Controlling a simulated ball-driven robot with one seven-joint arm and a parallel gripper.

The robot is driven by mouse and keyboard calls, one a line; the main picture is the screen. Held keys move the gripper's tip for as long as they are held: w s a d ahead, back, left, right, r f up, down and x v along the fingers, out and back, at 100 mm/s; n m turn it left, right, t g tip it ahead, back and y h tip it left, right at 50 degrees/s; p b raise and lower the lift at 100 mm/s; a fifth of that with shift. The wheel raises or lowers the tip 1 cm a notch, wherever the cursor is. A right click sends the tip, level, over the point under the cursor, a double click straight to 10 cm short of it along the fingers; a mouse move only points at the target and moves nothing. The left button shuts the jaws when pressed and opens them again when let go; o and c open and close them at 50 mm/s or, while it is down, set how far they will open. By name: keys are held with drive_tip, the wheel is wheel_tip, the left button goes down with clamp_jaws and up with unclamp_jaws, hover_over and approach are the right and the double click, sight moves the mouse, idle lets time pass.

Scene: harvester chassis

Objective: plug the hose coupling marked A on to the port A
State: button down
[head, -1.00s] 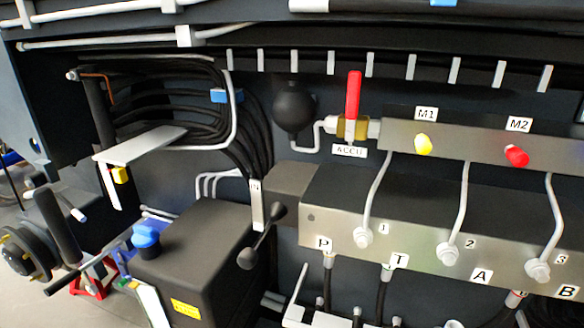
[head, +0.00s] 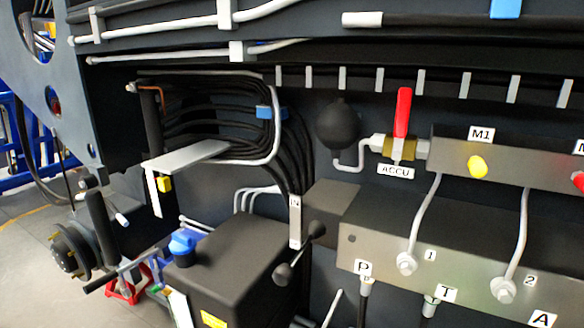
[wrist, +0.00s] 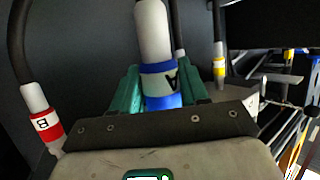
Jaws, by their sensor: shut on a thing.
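In the wrist view my gripper (wrist: 160,98) has its teal fingers shut on the hose coupling marked A (wrist: 158,72). The coupling is white with blue bands, and its letter A shows sideways. In the head view the A label (head: 541,319) of port A is on the valve block at the bottom right edge. The port itself lies below the frame and is out of sight. My gripper and the coupling do not show in the head view, so I cannot tell their distance from the port.
A red-banded coupling marked B (wrist: 45,122) hangs left of my gripper; a yellow-banded one (wrist: 219,68) is to the right. The valve block (head: 450,255) carries P and T labels and pipes. A black box (head: 232,265) and a red-handled valve (head: 402,120) stand nearby.

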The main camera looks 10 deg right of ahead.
drive_tip(key=shift+f, duration=0.1)
drive_tip(key=w+d+b, duration=0.5)
drive_tip(key=w+d, duration=0.4)
drive_tip(key=w, duration=0.4)
drive_tip(key=shift+w+d+b, duration=0.15)
drive_tip(key=shift+w+b, duration=0.2)
drive_tip(key=shift+w, duration=0.05)
idle(0.5)
wheel_tip(320, 180, up, 2)
drive_tip(key=shift+r+p, duration=0.2)
drive_tip(key=shift+p, duration=0.65)
drive_tip(key=shift+b, duration=0.35)
drive_tip(key=shift+w+t+b, duration=0.1)
drive_tip(key=shift+t+b, duration=0.3)
drive_tip(key=shift+b, duration=0.35)
idle(0.9)
drive_tip(key=shift+r+p, duration=1.3)
drive_tip(key=shift+r, duration=0.55)
